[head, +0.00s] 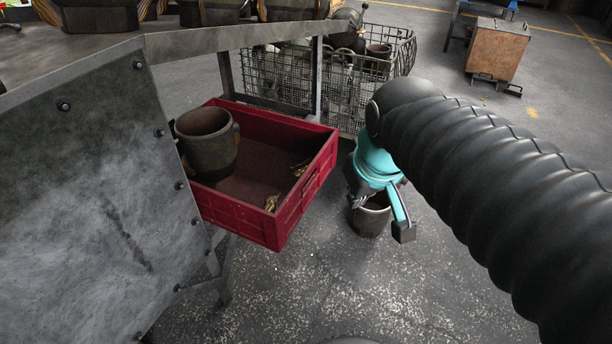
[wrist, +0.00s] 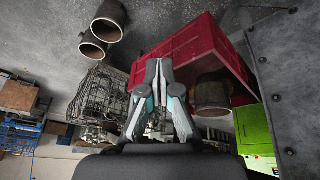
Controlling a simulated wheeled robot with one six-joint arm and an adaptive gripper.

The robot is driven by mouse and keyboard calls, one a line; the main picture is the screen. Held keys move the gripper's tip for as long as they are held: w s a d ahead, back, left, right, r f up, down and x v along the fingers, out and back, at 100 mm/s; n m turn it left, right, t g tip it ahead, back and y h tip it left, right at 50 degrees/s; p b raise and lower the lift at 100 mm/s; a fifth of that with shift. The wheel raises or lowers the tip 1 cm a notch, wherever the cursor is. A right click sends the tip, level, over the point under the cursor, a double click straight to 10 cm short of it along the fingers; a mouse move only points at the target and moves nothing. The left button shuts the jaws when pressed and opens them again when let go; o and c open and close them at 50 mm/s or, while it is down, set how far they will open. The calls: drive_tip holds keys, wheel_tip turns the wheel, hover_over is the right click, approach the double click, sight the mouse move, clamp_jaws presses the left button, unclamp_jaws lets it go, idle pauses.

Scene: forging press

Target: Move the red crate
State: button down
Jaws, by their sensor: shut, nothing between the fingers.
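The red crate (head: 255,223) is an open box at centre left in the head view, jutting out from the grey metal bench. It holds a rusty metal cup (head: 207,145) at its left end and small yellowish bits on its floor. What bears the crate is hidden. My gripper (head: 383,205), teal with dark fingers, points down right of the crate, apart from it. In the wrist view my gripper (wrist: 158,72) is shut and empty, with the red crate (wrist: 205,42) behind the fingertips and the cup (wrist: 211,92) to their right.
The grey bench (head: 90,190) blocks the left side. A metal cup (head: 370,220) stands on the floor below my gripper. A wire basket (head: 285,82) with metal parts stands behind the crate. A rusty bin (head: 497,50) is at the far right. Floor in front is clear.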

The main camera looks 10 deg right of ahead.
drive_tip(key=w+d+f+n+g+b, duration=0.1)
drive_tip(key=w+n, duration=0.1)
drive_tip(key=w, duration=0.5)
drive_tip(key=w+f+n+g+b, duration=0.1)
drive_tip(key=w+n+g, duration=0.15)
drive_tip(key=w, duration=0.35)
drive_tip(key=n+g+b, duration=0.1)
drive_tip(key=n+b, duration=0.3)
hover_over(317, 172)
drive_tip(key=s+a, duration=0.1)
drive_tip(key=s, duration=0.5)
drive_tip(key=shift+w+a+f, duration=0.1)
drive_tip(key=shift+w+f, duration=0.05)
drive_tip(key=shift+f, duration=3.85)
drive_tip(key=shift+w+a+f, duration=0.1)
drive_tip(key=shift+f, duration=3.85)
